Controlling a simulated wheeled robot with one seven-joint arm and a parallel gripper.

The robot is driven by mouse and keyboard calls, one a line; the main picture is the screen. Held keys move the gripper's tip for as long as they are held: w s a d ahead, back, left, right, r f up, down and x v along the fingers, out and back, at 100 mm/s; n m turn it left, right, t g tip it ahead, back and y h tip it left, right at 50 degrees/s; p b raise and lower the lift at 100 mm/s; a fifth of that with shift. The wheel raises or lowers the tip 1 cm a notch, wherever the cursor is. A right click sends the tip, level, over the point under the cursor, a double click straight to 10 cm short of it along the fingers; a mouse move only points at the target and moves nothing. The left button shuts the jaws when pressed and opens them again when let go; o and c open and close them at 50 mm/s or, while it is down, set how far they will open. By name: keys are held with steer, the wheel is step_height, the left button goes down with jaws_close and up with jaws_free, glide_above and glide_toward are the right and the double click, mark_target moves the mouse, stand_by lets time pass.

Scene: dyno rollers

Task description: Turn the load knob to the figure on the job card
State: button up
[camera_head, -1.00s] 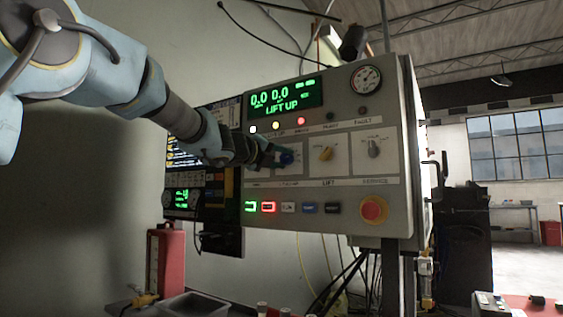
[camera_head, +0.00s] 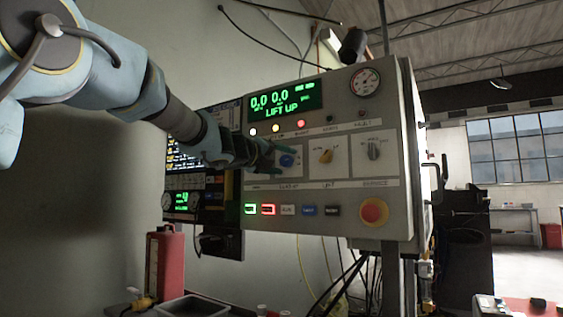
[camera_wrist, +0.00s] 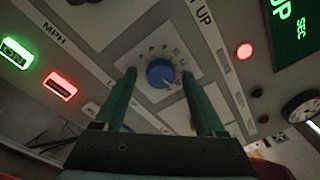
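A round blue knob (camera_head: 287,160) with scale marks around it sits on a pale plate on the control panel. It also shows in the wrist view (camera_wrist: 160,74), where its figures are too small to read. My gripper (camera_head: 271,155) is just left of and in front of the knob. In the wrist view its two green fingers (camera_wrist: 159,78) are spread, one on each side of the knob, with gaps between. The gripper is open and empty. I cannot make out a job card.
A screen is behind my arm.

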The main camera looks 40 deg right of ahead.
steer(key=shift+a, duration=0.1)
steer(key=s+a, duration=0.2)
steer(key=a, duration=0.8)
steer(key=shift+a+b, duration=0.25)
steer(key=shift+b, duration=0.2)
